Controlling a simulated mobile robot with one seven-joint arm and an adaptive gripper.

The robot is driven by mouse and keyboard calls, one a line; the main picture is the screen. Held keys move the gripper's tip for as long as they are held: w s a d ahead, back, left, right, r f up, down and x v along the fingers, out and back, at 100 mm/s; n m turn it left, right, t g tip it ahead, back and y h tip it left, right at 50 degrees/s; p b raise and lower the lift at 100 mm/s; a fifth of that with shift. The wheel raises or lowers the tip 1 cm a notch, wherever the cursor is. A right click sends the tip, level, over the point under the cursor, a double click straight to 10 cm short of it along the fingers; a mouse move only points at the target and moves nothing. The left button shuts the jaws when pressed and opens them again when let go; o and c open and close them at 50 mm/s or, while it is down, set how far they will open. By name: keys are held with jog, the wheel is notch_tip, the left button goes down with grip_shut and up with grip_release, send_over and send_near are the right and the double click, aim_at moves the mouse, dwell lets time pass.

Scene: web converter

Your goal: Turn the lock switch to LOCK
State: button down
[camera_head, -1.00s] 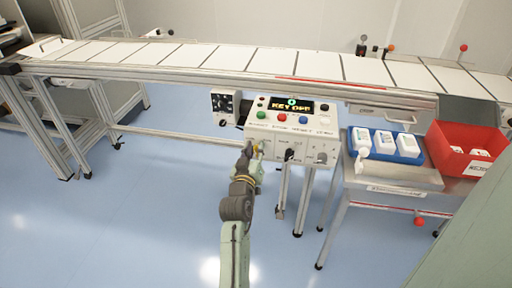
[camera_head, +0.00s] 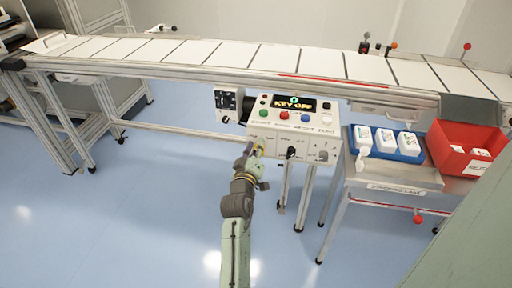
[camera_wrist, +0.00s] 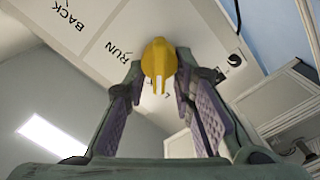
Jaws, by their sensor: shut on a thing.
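The white control box (camera_head: 292,142) hangs under the conveyor's front edge, and its display (camera_head: 294,104) reads KEY OFF. In the wrist view, a yellow switch knob (camera_wrist: 159,62) stands on the white panel face (camera_wrist: 98,32). The labels BACK and RUN show to its left, and a letter L shows below, the rest hidden. My gripper (camera_wrist: 160,88) has its purple pads on both sides of the knob and is shut on it. In the head view, my gripper (camera_head: 253,150) is at the lower left of the box's front. The knob's exact pointing is hard to tell.
Coloured buttons line the top. A steel table with a blue tray (camera_head: 411,156) of white bottles and a red bin (camera_head: 440,155) stands at right. Open floor lies at left.

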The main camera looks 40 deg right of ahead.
jog(key=shift+s+d, duration=0.1)
jog(key=c, duration=1.4)
grip_release()
jog(key=v, duration=1.2)
